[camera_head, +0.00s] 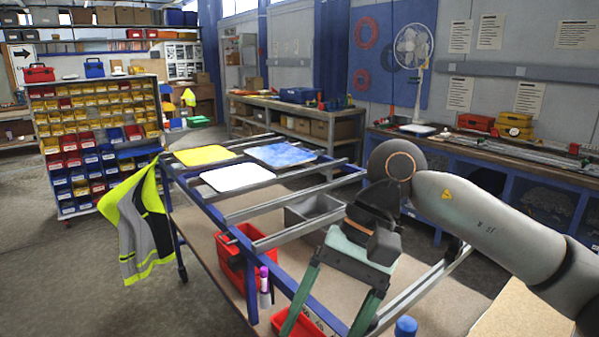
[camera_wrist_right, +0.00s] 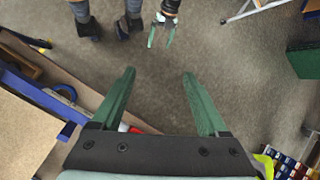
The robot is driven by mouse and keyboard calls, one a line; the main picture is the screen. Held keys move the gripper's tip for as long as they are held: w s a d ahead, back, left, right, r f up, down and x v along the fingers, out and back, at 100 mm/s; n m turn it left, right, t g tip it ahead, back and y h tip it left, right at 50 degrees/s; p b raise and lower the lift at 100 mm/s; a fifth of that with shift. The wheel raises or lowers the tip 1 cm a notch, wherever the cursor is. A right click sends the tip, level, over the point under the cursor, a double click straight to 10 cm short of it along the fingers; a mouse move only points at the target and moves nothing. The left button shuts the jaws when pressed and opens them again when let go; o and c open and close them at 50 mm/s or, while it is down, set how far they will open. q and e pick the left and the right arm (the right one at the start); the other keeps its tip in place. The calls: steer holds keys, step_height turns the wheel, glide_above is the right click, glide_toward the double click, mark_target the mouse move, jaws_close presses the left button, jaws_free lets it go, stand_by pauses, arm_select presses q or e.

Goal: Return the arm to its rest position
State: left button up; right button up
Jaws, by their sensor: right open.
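My right arm (camera_head: 490,215) reaches in from the right in the head view. Its gripper (camera_head: 328,322) points down over the front part of the blue-framed table and is open, with its green fingers apart. In the right wrist view the same gripper (camera_wrist_right: 158,78) has nothing between its fingers, with grey floor behind. My left gripper (camera_wrist_right: 161,40) shows small at the top of the right wrist view, with its green fingers apart and empty. It is outside the head view. Yellow (camera_head: 205,155), white (camera_head: 238,177) and blue (camera_head: 281,155) panels lie flat on the table's rails.
The blue-framed table (camera_head: 207,212) has metal crossbars, with a red bin (camera_head: 231,262) and a grey bin (camera_head: 303,212) beneath. A hi-vis vest (camera_head: 140,222) hangs at the left. A workbench (camera_head: 500,150) runs along the right wall.

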steer(key=s+a+r+m+g+y, duration=0.1)
steer(key=s+a+m+g+y, duration=0.1)
steer(key=a+m+y, duration=0.4)
steer(key=s+a+r+m+g+y, duration=0.1)
steer(key=a+r+m+g+y, duration=0.1)
steer(key=a+m+y, duration=0.4)
steer(key=w+d+f+m+t+y, duration=0.1)
steer(key=w+d+f+m+t, duration=0.4)
steer(key=m+t, duration=0.8)
steer(key=w+d+f+m+t+y, duration=0.1)
steer(key=w+d+f+m+t, duration=0.35)
steer(key=m+t, duration=0.9)
steer(key=w+d+f+m+h, duration=0.2)
steer(key=d+f+m+h, duration=0.3)
steer(key=f+m+h, duration=0.65)
steer(key=s+d+f+m+g+h, duration=0.2)
steer(key=s+d+f+m+g, duration=0.2)
steer(key=f, duration=0.8)
steer(key=s+d+f+m+g+h, duration=0.3)
steer(key=s+d+f+m+g, duration=0.2)
steer(key=s+f+m, duration=0.8)
steer(key=s+d, duration=0.1)
steer(key=d, duration=0.1)
steer(key=shift+s+d+p, duration=0.3)
steer(key=shift+s+d, duration=0.05)
steer(key=shift+d, duration=0.05)
